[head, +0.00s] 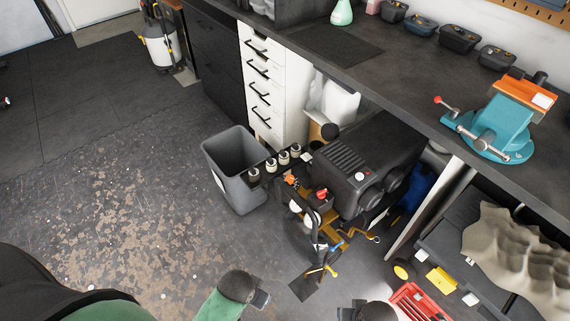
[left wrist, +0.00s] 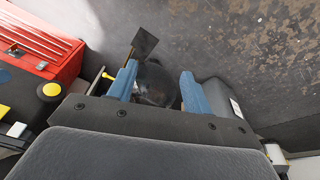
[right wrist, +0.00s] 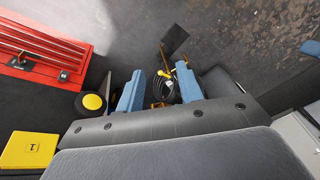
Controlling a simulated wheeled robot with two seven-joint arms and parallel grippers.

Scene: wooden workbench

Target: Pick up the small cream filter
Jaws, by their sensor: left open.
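Several small cylinders with pale cream sides and dark parts (head: 284,157) stand in a row beside the grey bin in the head view. They are too small to tell which, if any, is the small cream filter. My left gripper (left wrist: 158,88) is open and empty in the left wrist view. It shows at the bottom of the head view (head: 262,300), well short of the row. My right gripper (right wrist: 160,86) is open in the right wrist view, with nothing held. It is at the bottom of the head view (head: 350,312). Neither wrist view clearly shows a cream filter.
A grey bin (head: 217,176) stands left of a big black machine (head: 352,160). Cables and tools (head: 318,230) lie in front of it. A red toolbox (head: 418,302) is at the bottom right. A teal vise (head: 497,125) is on the workbench (head: 400,70). The floor at left is free.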

